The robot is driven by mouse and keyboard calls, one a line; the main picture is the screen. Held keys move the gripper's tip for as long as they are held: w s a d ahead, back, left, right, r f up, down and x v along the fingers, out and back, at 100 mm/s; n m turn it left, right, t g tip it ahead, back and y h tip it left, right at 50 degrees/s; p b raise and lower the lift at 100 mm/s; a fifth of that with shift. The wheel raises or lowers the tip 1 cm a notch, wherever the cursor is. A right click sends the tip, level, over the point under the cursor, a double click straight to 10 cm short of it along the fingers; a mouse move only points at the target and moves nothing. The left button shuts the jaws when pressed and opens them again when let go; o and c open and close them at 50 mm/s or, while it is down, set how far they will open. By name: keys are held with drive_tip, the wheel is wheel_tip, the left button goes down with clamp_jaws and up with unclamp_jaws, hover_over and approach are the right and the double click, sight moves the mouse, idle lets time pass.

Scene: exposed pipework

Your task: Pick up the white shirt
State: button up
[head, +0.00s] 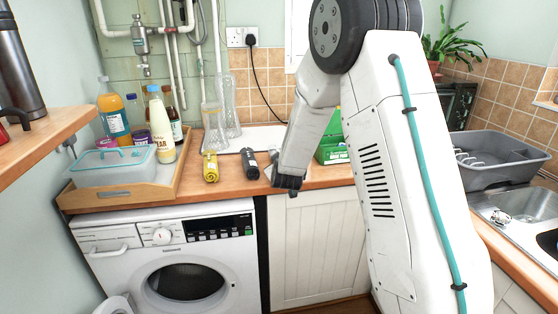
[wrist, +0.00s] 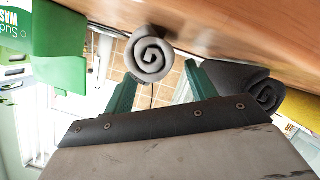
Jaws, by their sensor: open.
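The white shirt (wrist: 150,54) is a rolled-up, pale grey-white bundle with a spiral end facing the wrist camera. It sits at the upper middle of the wrist view, against the wooden counter. My gripper (wrist: 156,86) is open, its two teal fingers apart with the roll in line with the gap between them. I cannot tell whether the fingers touch the roll. In the head view my gripper (head: 287,184) is at the counter's front edge, to the right of the black roll.
A black roll (head: 249,163) and a yellow roll (head: 210,166) lie left of my gripper on the counter (head: 232,184). A green box (head: 332,152) stands to the right, close by. A wooden tray (head: 120,196) with bottles and a plastic container is farther left.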

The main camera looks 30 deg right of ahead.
drive_tip(key=x, duration=0.4)
drive_tip(key=shift+s, duration=0.1)
drive_tip(key=c, duration=0.7)
drive_tip(key=shift+c, duration=0.2)
